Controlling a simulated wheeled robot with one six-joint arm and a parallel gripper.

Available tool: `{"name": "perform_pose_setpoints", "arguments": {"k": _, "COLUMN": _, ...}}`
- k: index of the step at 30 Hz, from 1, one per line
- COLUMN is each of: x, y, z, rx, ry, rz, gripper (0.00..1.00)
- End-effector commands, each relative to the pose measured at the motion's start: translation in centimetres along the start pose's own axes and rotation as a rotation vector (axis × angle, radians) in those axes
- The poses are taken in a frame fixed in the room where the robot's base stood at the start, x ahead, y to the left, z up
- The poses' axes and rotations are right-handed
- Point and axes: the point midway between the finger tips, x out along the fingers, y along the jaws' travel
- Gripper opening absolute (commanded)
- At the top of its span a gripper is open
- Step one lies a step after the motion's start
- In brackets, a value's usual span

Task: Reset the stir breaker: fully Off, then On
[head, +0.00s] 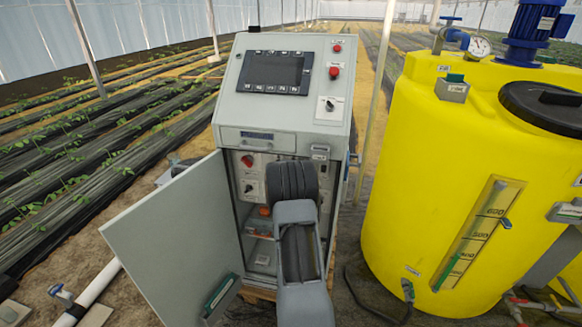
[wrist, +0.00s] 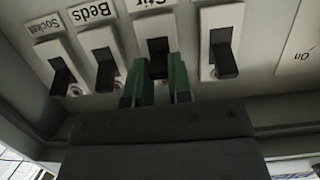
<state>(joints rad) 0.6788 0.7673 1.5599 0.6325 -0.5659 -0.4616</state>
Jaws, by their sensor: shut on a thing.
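The stir breaker shows in the wrist view as a white unit with a dark lever (wrist: 158,52) under a partly cut-off "Stir" label. My gripper (wrist: 160,86) has its two green fingers on either side of that lever, shut on it. The lower end of the lever is partly hidden between the fingers, and I cannot tell for sure whether it stands at On or Off. In the head view the gripper and the breaker row are hidden behind my arm, which reaches into the open cabinet (head: 228,190).
Close beside are the Socket breaker (wrist: 60,68), the Beds breaker (wrist: 104,70) and another breaker (wrist: 222,55) at right. An "On" marking (wrist: 304,54) is on the panel. The cabinet door (head: 170,235) stands open at left. A yellow tank (head: 425,170) stands at right.

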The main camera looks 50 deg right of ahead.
Motion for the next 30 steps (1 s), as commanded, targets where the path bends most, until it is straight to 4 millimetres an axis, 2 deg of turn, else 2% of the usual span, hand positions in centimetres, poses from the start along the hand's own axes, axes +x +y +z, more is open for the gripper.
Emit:
{"name": "perform_pose_setpoints", "arguments": {"k": 11, "x": 0.1, "y": 0.31, "z": 0.23, "rx": 0.001, "ry": -0.007, "rz": 0.005, "gripper": 0.0}}
{"name": "perform_pose_setpoints", "arguments": {"k": 12, "x": 0.1, "y": 0.31, "z": 0.24, "rx": 0.001, "ry": -0.007, "rz": 0.005, "gripper": 0.22}}
{"name": "perform_pose_setpoints", "arguments": {"k": 19, "x": 0.0, "y": -0.02, "z": 0.18, "rx": -0.001, "ry": -0.005, "rz": 0.0, "gripper": 0.44}}
{"name": "perform_pose_setpoints", "arguments": {"k": 26, "x": -0.06, "y": -0.16, "z": 0.12, "rx": -0.001, "ry": -0.004, "rz": -0.002, "gripper": 0.45}}
{"name": "perform_pose_setpoints", "arguments": {"k": 30, "x": -0.75, "y": -0.19, "z": 0.1, "rx": -0.001, "ry": -0.003, "rz": -0.002, "gripper": 0.45}}
